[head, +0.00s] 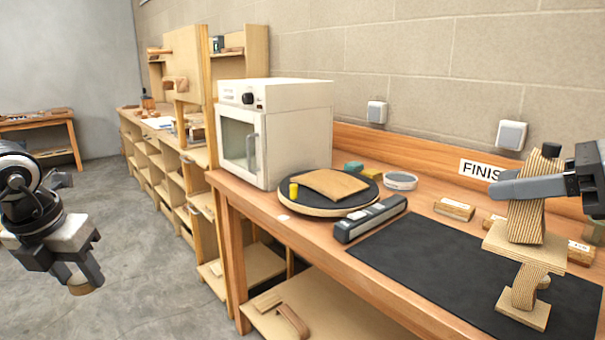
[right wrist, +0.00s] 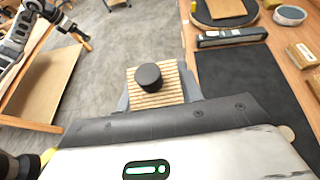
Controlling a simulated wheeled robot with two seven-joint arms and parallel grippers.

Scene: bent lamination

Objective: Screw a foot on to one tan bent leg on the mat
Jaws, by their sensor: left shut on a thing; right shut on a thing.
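My right gripper (head: 512,187) is shut on a tan, striped bent leg (head: 527,220). A black round foot (head: 551,150) sits on its upper end; it also shows in the right wrist view (right wrist: 149,77) on the striped end face (right wrist: 160,97). How far it is screwed in cannot be told. Below the grip are a flat tan plate and a smaller bent striped part. They overlap the dark mat (head: 420,262) in the head view; contact with it is unclear. My left gripper (head: 84,276) hangs over the floor, shut on a small tan piece (head: 84,289), mostly hidden.
A grey-black bar tool (head: 371,219) lies beside the mat. A white oven (head: 275,130) stands behind. Small wooden blocks (head: 454,208) line the bench's back. Open floor lies left.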

